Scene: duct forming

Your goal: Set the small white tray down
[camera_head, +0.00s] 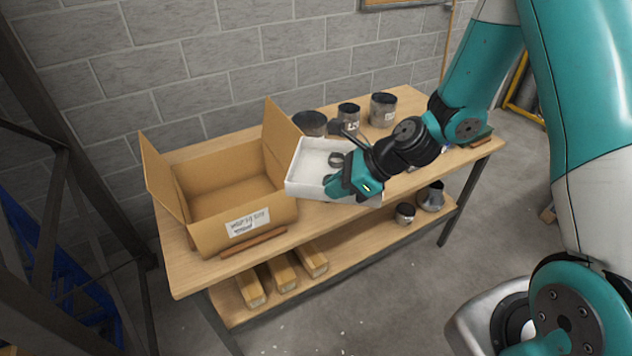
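The small white tray (307,182) is right of the open cardboard box, overlapping the box's right side in the head camera view. It is a shallow, open tray, set at an angle to the table's front edge. My gripper (338,168) reaches in from the right and is at the tray, covering its right part. It appears shut on the tray, though its fingertips are hard to make out. A small dark shape shows against the tray floor beside the gripper. Whether the tray's underside touches the wooden table (190,272) cannot be told.
The cardboard box (213,232) with raised flaps stands on the table's left part. Several metal duct pieces (383,112) stand along the back. A thin brown strip (254,243) lies before the box. The lower shelf holds wooden blocks (281,272) and metal pieces (431,195).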

